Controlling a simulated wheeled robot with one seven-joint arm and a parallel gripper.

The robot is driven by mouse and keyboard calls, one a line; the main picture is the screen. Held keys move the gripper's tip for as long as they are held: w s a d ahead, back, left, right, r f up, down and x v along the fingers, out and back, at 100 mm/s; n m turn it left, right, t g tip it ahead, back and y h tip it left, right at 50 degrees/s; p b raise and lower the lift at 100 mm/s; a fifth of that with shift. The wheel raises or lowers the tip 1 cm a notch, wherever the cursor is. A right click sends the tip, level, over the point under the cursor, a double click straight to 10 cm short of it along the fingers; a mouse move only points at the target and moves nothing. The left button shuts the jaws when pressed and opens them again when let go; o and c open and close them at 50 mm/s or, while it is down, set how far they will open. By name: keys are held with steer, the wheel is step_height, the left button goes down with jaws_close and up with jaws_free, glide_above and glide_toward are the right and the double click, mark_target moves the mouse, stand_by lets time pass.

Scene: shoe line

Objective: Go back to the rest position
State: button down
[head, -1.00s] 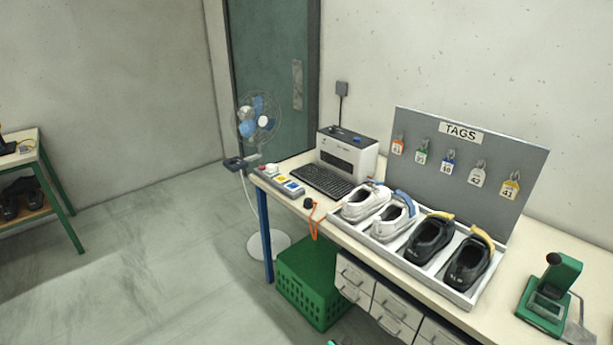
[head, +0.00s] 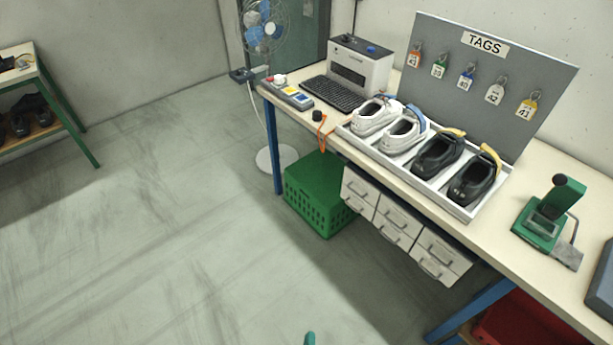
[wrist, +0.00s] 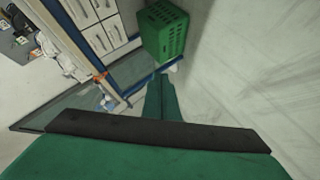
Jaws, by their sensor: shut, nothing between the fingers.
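My gripper (wrist: 161,100) shows in the wrist view as two green fingers lying together, with nothing between them. It hangs over the floor, clear of the workbench (head: 420,205). In the head view only a small green tip (head: 310,338), likely part of my gripper, shows at the bottom edge.
The bench holds a white tray (head: 462,212) of white and black shoes, a tags board (head: 540,75), a printer (head: 362,66) and a green hand press (head: 548,217). A green crate (head: 318,195) and a fan (head: 265,25) stand near its left end. Open floor (head: 150,240) lies left.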

steer(key=s+r+m+t, duration=0.1)
steer(key=s+r+m, duration=0.4)
steer(key=r, duration=0.3)
steer(key=s+r+m+t+y, duration=0.1)
steer(key=s+r+m+t, duration=0.1)
steer(key=s+r+m, duration=0.3)
step_height(320, 180, up, 4)
steer(key=shift+s+a+r, duration=0.1)
steer(key=shift+s+a, duration=0.2)
steer(key=shift+s, duration=0.7)
steer(key=shift+w, duration=0.1)
